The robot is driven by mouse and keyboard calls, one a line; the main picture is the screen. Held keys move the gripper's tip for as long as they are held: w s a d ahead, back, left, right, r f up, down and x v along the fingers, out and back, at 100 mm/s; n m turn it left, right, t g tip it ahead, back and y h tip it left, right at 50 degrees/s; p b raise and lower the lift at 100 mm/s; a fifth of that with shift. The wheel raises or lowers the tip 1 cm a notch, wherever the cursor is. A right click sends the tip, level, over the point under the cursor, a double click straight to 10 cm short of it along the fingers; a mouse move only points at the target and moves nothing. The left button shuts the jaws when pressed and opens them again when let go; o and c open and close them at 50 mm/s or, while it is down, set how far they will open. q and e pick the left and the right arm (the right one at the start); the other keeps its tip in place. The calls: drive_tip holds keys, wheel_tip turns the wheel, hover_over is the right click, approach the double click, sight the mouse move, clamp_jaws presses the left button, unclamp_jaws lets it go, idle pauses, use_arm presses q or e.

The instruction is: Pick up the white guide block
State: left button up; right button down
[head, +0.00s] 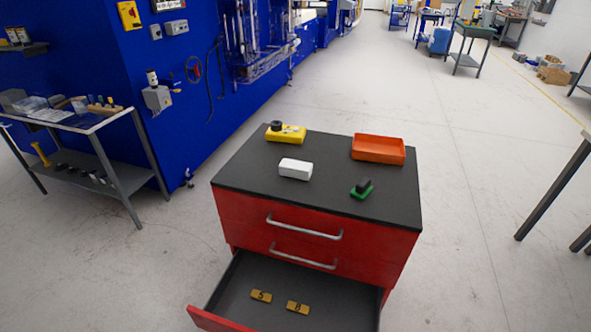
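The white guide block (295,169) lies flat on the dark top of the red drawer cabinet (255,168), a little left of the middle. Nothing touches it and its top and front faces show. Neither of my grippers shows in the head view.
A yellow block with a black knob (286,133) sits behind the white block. An orange tray (378,149) is at the back right. A green block with a black grip (361,189) is at the right. The open lower drawer (240,299) holds two numbered yellow-brown blocks (261,296).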

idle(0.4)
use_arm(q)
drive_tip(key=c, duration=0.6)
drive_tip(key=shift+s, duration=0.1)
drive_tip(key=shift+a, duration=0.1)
